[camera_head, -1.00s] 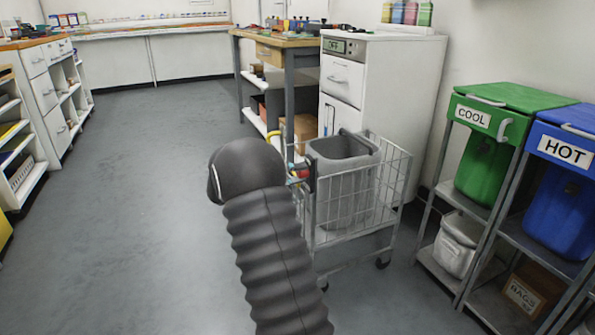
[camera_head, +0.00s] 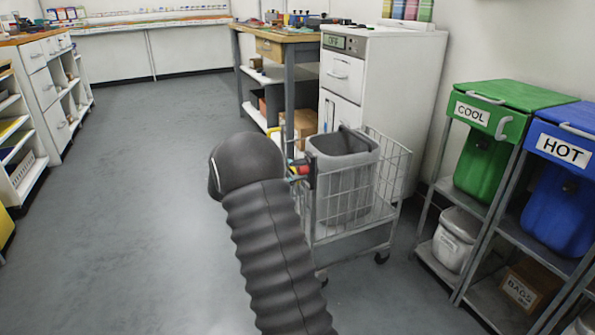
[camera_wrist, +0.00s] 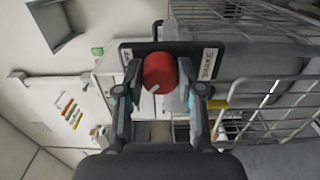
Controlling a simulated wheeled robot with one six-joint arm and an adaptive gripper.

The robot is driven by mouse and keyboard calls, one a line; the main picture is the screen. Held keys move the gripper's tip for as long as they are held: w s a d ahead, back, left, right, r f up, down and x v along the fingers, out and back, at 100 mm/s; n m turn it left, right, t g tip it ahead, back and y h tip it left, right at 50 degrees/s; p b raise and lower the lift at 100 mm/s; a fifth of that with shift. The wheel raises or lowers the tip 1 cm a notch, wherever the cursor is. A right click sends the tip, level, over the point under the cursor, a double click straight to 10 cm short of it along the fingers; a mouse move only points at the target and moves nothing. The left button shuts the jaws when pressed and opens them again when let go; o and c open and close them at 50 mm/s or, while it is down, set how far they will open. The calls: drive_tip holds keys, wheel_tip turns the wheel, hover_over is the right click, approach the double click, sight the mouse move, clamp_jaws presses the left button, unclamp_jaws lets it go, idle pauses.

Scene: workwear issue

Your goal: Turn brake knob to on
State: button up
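The round red brake knob (camera_wrist: 160,73) sits on a dark plate (camera_wrist: 190,51) with a white label at each end; I cannot read the sideways text. A pale mark on the knob's face points toward its lower left in the wrist view. My gripper (camera_wrist: 160,88) has its two fingers apart, one on each side of the knob. Small gaps seem to show beside it, so I cannot see a firm grip.
The cart holds a grey bin (camera_head: 343,175). A white cabinet (camera_head: 395,100) and a workbench (camera_head: 275,42) stand behind it. A rack with a green COOL bin (camera_head: 485,160) and a blue HOT bin (camera_head: 560,205) is at the right. Floor at the left is clear.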

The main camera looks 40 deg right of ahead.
drive_tip(key=o, duration=0.4)
drive_tip(key=shift+o, duration=0.2)
drive_tip(key=v, duration=1.2)
drive_tip(key=shift+f, duration=0.1)
